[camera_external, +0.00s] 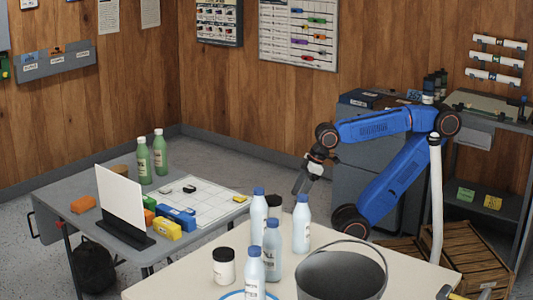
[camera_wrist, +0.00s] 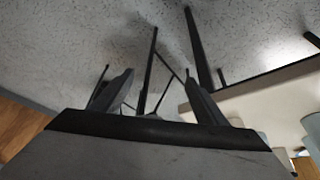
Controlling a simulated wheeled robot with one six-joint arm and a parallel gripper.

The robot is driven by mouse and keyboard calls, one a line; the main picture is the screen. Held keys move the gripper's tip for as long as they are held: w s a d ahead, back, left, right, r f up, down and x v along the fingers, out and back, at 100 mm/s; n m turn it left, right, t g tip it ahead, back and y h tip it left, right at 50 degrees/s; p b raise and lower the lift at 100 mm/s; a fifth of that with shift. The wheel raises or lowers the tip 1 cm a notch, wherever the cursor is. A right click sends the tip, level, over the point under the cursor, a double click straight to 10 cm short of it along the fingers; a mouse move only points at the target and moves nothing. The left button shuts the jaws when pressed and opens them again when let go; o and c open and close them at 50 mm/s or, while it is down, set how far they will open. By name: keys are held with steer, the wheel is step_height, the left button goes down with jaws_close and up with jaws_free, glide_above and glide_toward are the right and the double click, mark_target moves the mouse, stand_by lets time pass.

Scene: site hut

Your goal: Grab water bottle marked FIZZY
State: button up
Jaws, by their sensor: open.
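Several pale bottles with blue caps stand upright on the cream table: one at the back left (camera_external: 259,217), one at the back right (camera_external: 301,228), one in the middle (camera_external: 272,252) and one in front (camera_external: 254,277). Two green bottles with white caps, a left one (camera_external: 144,162) and a right one (camera_external: 160,155), stand on the grey table. All carry labels; I cannot read FIZZY on any. My gripper (camera_external: 299,185) hangs beyond the cream table, open, empty and apart from the bottles. In the wrist view its fingers (camera_wrist: 148,88) are spread over the floor.
The cream table (camera_external: 205,268) also holds a grey bucket (camera_external: 341,275) and a dark-lidded white jar (camera_external: 223,268). The grey table (camera_external: 85,217) holds a white upright panel (camera_external: 121,205) and coloured blocks. Wooden crates (camera_external: 478,264) stand at right. The cream table's edge shows in the wrist view (camera_wrist: 270,92).

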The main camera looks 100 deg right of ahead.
steer(key=w+a+r+n+g, duration=0.1)
steer(key=w+a+r+n, duration=0.15)
steer(key=a+r, duration=0.2)
steer(key=w+a+r+n+g, duration=0.1)
steer(key=w+a+r+n, duration=0.15)
steer(key=r, duration=0.35)
step_height(320, 180, up, 19)
steer(key=n+g, duration=0.3)
steer(key=n, duration=0.7)
glide_above(302, 210)
steer(key=d, duration=0.2)
steer(key=f, duration=1.6)
steer(key=shift+s+f, duration=0.2)
steer(key=shift+f, duration=0.2)
jaws_close()
